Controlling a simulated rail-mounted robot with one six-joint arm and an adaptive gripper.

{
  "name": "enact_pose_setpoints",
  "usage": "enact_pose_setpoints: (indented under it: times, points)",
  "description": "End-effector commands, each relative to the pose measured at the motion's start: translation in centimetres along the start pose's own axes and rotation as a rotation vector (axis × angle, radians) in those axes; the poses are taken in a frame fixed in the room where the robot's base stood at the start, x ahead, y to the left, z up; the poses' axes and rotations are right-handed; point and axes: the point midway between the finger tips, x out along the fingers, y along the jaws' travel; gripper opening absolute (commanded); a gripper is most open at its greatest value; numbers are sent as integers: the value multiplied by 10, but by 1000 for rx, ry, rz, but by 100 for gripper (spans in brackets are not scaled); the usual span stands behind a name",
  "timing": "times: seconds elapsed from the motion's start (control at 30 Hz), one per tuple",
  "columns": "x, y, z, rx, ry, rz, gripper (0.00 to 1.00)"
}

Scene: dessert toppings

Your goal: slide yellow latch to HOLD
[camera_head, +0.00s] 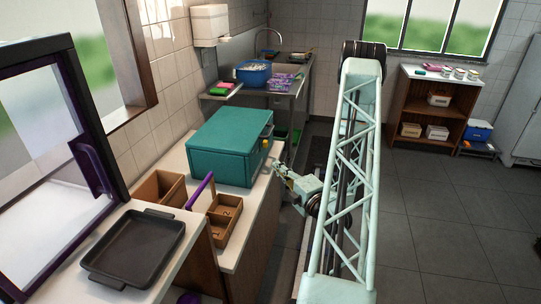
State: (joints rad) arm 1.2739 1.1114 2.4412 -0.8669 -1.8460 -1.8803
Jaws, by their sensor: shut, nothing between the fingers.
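A teal box (225,147) with a hinged-looking lid stands on the white counter at left centre. A small yellow latch (266,144) shows on its right-hand face; its markings, such as HOLD, are too small to read. My gripper (279,168) is at the end of my pale green arm, just right of and a little below the latch, close to the box's right-hand face. Its fingers are shut and hold nothing. I cannot tell from this view whether they touch the box.
A black tray (134,247) lies nearer. A sink counter with a blue tub (252,76) is behind. The floor at right is clear.

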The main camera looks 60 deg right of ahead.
Motion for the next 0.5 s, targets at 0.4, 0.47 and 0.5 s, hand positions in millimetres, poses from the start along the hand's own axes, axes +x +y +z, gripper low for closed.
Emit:
enact_pose_setpoints:
  times: [0.4, 0.47, 0.5]
  points:
    - [20, 0, -1, -1, 2, 1, 0]
    - [26, 0, -1, -1, 2, 1, 0]
    - [30, 0, -1, -2, 2, 1, 0]
